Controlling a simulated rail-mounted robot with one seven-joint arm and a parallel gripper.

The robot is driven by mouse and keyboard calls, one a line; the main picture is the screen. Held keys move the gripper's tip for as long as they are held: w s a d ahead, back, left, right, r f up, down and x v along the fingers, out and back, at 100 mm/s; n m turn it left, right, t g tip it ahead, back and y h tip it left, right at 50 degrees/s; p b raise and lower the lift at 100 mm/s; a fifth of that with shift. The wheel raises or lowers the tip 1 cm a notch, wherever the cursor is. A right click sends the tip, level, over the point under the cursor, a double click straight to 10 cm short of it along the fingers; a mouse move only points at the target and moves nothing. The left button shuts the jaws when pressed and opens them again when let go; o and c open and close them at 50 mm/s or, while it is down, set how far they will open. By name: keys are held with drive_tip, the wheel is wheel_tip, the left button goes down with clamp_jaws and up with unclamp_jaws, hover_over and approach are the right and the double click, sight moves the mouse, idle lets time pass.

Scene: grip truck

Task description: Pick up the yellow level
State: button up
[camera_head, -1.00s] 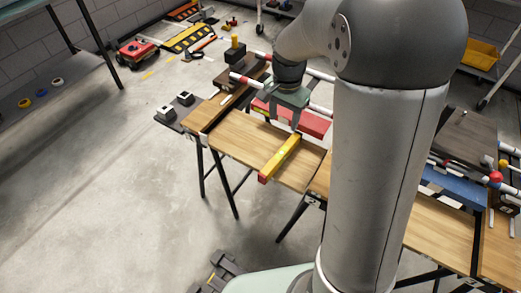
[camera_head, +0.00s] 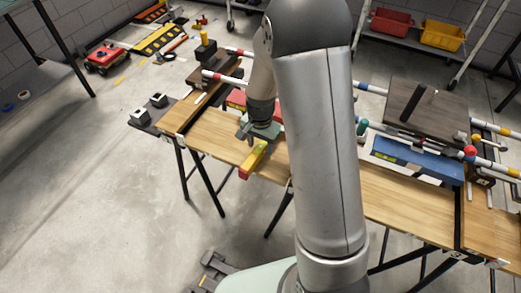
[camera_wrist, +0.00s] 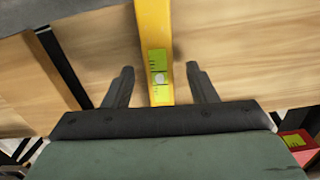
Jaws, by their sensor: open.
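The yellow level (camera_head: 254,158) lies on the wooden table top (camera_head: 205,130), with a red end cap toward the table's front edge. In the wrist view the yellow level (camera_wrist: 155,40) runs up the picture between my two fingers, with a green vial window showing. My gripper (camera_head: 248,137) is over the level's rear part. In the wrist view my gripper (camera_wrist: 158,82) is open, one finger on each side of the level with a gap on both sides. The level's far end is hidden under my gripper.
A red level (camera_head: 236,100) lies behind my gripper. A blue case (camera_head: 418,160) and red-and-white poles are to the right of my arm. Open floor lies in front.

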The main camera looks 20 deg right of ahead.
drive_tip(key=shift+f, duration=0.7)
clamp_jaws()
